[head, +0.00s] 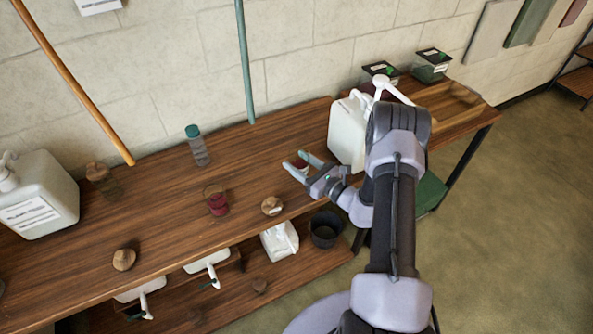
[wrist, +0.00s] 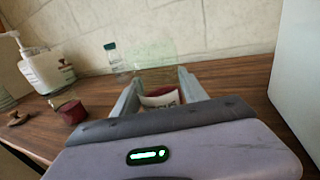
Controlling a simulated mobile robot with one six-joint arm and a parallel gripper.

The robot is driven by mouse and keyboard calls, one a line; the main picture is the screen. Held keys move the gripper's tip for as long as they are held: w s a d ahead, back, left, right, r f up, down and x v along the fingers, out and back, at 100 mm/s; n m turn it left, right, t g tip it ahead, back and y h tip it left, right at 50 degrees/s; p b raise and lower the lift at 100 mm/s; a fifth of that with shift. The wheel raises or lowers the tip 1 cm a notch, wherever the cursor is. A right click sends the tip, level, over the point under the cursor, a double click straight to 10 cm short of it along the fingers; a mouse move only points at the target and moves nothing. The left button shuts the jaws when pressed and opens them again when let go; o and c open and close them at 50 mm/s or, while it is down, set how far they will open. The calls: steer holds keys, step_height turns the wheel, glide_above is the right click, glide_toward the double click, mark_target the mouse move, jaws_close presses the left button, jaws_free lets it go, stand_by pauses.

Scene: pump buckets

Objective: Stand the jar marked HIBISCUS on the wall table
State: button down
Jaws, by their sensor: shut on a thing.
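My gripper (head: 305,164) is over the long wooden wall table (head: 150,205), left of a large white pump container. Its fingers are shut on a clear glass jar (wrist: 155,78) with dark red contents and a white label, seen between the fingers in the wrist view. In the head view the fingers hide most of this jar. I cannot tell whether its base touches the table. Another glass jar with red contents (head: 217,203) stands on the table to the left; it also shows in the wrist view (wrist: 71,111).
The white pump container (head: 347,132) stands close right of my gripper. A teal-capped bottle (head: 197,146), a round cork-like lid (head: 272,205), another one (head: 123,259) and a left pump container (head: 36,200) are on the table. A lower shelf holds white bottles.

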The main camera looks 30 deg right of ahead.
mark_target(299, 167)
steer(key=f, duration=0.1)
steer(key=f+b, duration=0.1)
steer(key=w+f+b, duration=0.1)
steer(key=f, duration=0.1)
steer(key=shift+d, duration=0.3)
steer(key=shift+r, duration=0.2)
steer(key=shift+f, duration=0.1)
steer(key=c, duration=0.6)
jaws_free()
